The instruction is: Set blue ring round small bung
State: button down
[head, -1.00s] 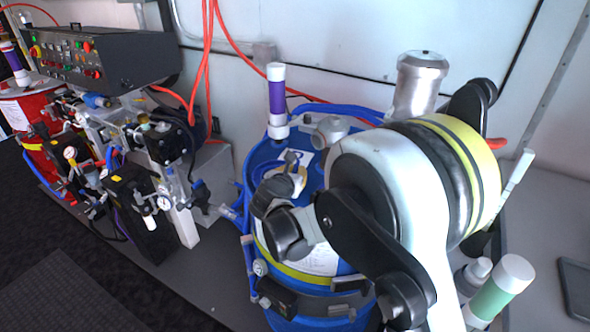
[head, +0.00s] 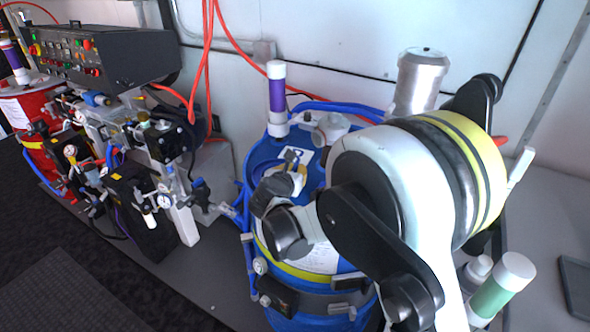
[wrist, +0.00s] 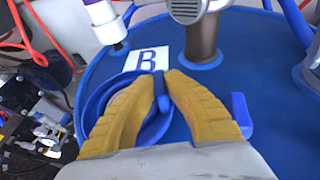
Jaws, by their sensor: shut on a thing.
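My gripper (wrist: 162,82) is low over the top of the blue drum (head: 258,160), with its yellow fingers pointing away from the wrist camera. The fingers are shut on a blue piece that seems to be the near right edge of the blue ring (wrist: 90,105). The ring lies left of and partly behind the left finger, close over the drum top. I cannot tell whether it touches the drum top. In the head view my gripper (head: 290,165) hides the ring. I cannot make out the small bung for sure; the left finger hides part of the ring's inside.
A white label with a letter (wrist: 147,58) lies just beyond the fingertips. A purple and white tube (head: 277,95) stands at the drum's back left. A metal pump (head: 416,80) stands behind. A blue block (wrist: 240,113) rises right of the fingers. Red hoses (head: 207,70) hang behind.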

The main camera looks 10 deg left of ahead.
jog(key=shift+f+b, duration=0.65)
jog(key=shift+b, duration=0.05)
dwell(0.6)
jog(key=c, duration=1.8)
grip_release()
jog(key=shift+c, duration=0.2)
jog(key=shift+s+r, duration=0.1)
jog(key=shift+s, duration=0.05)
jog(key=shift+p+v, duration=0.85)
jog(key=shift+v, duration=4.5)
